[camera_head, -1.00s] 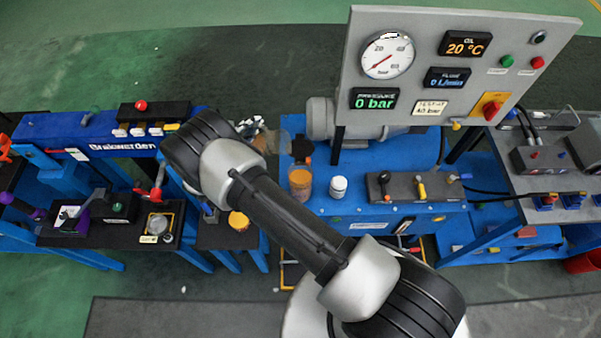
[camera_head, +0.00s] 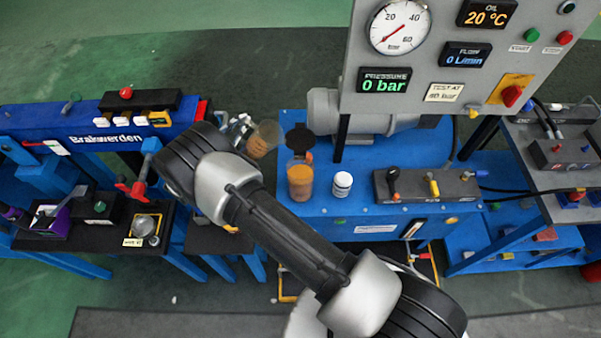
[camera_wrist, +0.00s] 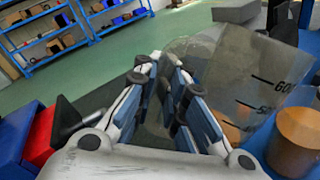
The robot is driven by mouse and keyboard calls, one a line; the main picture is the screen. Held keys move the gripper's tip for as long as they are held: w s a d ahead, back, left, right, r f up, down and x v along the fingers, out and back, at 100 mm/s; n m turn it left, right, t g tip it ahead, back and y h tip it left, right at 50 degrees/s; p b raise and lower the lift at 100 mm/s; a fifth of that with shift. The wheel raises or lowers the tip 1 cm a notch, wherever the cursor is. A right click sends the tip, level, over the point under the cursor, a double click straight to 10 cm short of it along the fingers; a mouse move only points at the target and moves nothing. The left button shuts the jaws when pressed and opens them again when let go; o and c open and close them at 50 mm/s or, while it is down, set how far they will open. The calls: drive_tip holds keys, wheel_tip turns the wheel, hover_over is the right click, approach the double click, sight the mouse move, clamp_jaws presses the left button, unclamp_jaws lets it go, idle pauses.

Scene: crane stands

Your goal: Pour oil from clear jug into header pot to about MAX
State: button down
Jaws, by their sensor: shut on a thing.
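The clear jug (camera_head: 266,132) is in my gripper, tilted, with brown oil low in it. It is just left of the header pot and above the blue tank. In the wrist view the jug (camera_wrist: 245,75) shows 600 and 500 marks. My gripper (camera_head: 240,130) is shut on the jug; its fingers (camera_wrist: 183,105) show in the wrist view. The header pot (camera_head: 300,183) is a clear cylinder standing on the tank, with orange-brown oil in it; it also shows in the wrist view (camera_wrist: 296,140). Its MAX mark is not readable.
A white bottle (camera_head: 342,185) stands right of the pot. A black round lid (camera_head: 299,138) is behind it. A grey motor (camera_head: 370,118) and gauge panel (camera_head: 440,60) rise behind. The valve block (camera_head: 430,185) is to the right, the blue Brakwerden stand (camera_head: 70,125) to the left.

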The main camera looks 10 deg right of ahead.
sight(240, 141)
drive_tip(key=shift+n, duration=0.7)
drive_tip(key=f+b, duration=0.4)
drive_tip(key=b, duration=0.1)
drive_tip(key=a+f+b, duration=0.1)
drive_tip(key=f+b, duration=0.1)
drive_tip(key=f, duration=0.1)
drive_tip(key=shift+w+a, duration=0.1)
drive_tip(key=shift+w, duration=0.3)
wheel_tip(240, 141, down, 2)
drive_tip(key=shift+w+a+n+h, duration=0.1)
drive_tip(key=shift+a+n+h, duration=0.05)
drive_tip(key=shift+n+h, duration=0.15)
wheel_tip(240, 141, up, 7)
drive_tip(key=w+a+n+p, duration=0.1)
drive_tip(key=n, duration=0.3)
drive_tip(key=shift+a, duration=0.35)
drive_tip(key=shift+f, duration=0.15)
